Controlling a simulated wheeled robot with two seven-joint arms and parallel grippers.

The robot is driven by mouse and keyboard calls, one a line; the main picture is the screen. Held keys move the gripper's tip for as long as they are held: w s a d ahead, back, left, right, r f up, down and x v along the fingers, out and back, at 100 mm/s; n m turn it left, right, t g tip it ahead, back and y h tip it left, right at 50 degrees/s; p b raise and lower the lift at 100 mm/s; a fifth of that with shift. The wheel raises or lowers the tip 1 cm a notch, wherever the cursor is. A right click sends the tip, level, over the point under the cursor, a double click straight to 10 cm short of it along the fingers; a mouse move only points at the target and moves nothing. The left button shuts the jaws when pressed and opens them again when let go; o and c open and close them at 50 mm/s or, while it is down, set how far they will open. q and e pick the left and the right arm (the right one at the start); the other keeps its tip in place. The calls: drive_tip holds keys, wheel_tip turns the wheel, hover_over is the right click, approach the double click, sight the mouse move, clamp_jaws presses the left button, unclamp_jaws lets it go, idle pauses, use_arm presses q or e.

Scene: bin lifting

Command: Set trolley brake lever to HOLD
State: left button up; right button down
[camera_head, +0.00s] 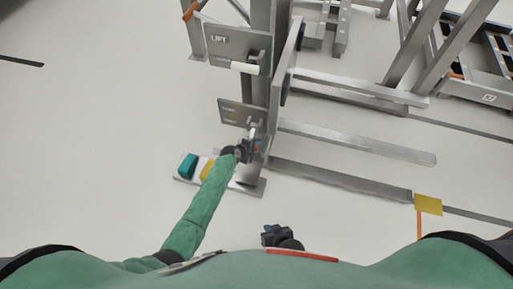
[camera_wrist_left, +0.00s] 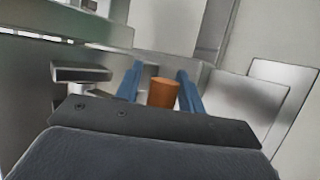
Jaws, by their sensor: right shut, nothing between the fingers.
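The trolley's metal frame stands at the upper middle of the head view. A lower grey plate (camera_head: 241,113) on it has small labels too blurred to read. My left gripper (camera_head: 257,142) is just below that plate, beside the post. In the left wrist view its two blue fingers (camera_wrist_left: 160,78) are apart, on either side of an orange cylindrical knob (camera_wrist_left: 163,93), which may be the brake lever's grip. A narrow gap shows on the knob's left; contact on its right is unclear. The lever's setting cannot be read. My right gripper (camera_head: 275,236) is shut and empty, low near my body.
An upper plate marked LIFT (camera_head: 229,41) carries a white handle (camera_head: 245,68). A pad with teal (camera_head: 188,165) and yellow (camera_head: 208,170) blocks lies by the post's foot. Metal rails (camera_head: 355,142) run right, near a yellow tag (camera_head: 428,204).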

use_arm(q)
drive_tip(key=shift+o, duration=0.5)
drive_tip(key=shift+a, duration=0.1)
drive_tip(key=p+v, duration=0.1)
drive_tip(key=v, duration=0.6)
drive_tip(key=shift+s+r, duration=0.2)
drive_tip(key=shift+s, duration=0.05)
drive_tip(key=shift+a, duration=0.15)
drive_tip(key=shift+s, duration=0.1)
